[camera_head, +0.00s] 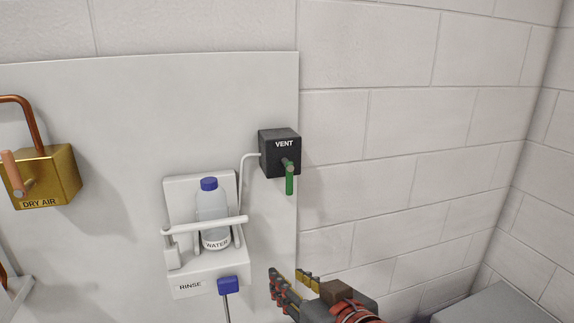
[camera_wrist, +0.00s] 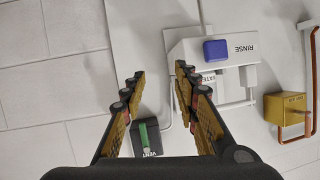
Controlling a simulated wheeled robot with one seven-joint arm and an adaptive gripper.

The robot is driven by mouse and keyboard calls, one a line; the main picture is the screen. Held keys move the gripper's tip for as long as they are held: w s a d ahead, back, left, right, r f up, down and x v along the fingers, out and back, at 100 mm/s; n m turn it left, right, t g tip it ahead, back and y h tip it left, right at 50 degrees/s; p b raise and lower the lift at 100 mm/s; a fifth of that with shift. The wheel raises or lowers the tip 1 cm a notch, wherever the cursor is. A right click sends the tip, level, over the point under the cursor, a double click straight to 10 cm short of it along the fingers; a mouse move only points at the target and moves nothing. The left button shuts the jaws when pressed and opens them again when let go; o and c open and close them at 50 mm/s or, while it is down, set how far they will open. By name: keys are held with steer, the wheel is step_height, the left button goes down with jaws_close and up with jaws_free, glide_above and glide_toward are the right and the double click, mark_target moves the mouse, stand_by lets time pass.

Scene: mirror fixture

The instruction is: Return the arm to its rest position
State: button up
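My gripper (camera_head: 292,280) shows at the bottom of the head view, in front of the wall panel and to the right of the rinse unit. In the wrist view my gripper (camera_wrist: 158,82) has its two fingers spread apart with nothing between the tips, so it is open and empty. The arm behind it runs out of the bottom of the head view, so most of it is hidden.
A black VENT box (camera_head: 280,153) with a green handle (camera_head: 290,179) is on the panel (camera_head: 130,110). The RINSE holder (camera_head: 205,275) carries a water bottle (camera_head: 211,210) and a blue part (camera_head: 228,285). A brass DRY AIR box (camera_head: 45,177) is left. A grey surface (camera_head: 495,305) is lower right.

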steer(key=s+d+f+m+g+h+b, duration=0.1)
steer(key=s+d+f+b, duration=0.3)
steer(key=f, duration=0.7)
steer(key=s+d+f+m+g+h+b, duration=0.1)
steer(key=s+d+f+g+h+b, duration=0.2)
steer(key=d+f+b, duration=0.4)
steer(key=s+d+f+m+g+h+b, duration=0.1)
steer(key=s+d+f+b, duration=0.4)
steer(key=f, duration=1)
steer(key=d+g+h+b, duration=0.1)
steer(key=b, duration=0.1)
steer(key=shift+d+m+g+b, duration=0.15)
steer(key=shift+m+g+b, duration=0.15)
steer(key=shift+b, duration=0.1)
steer(key=shift+f, duration=0.1)
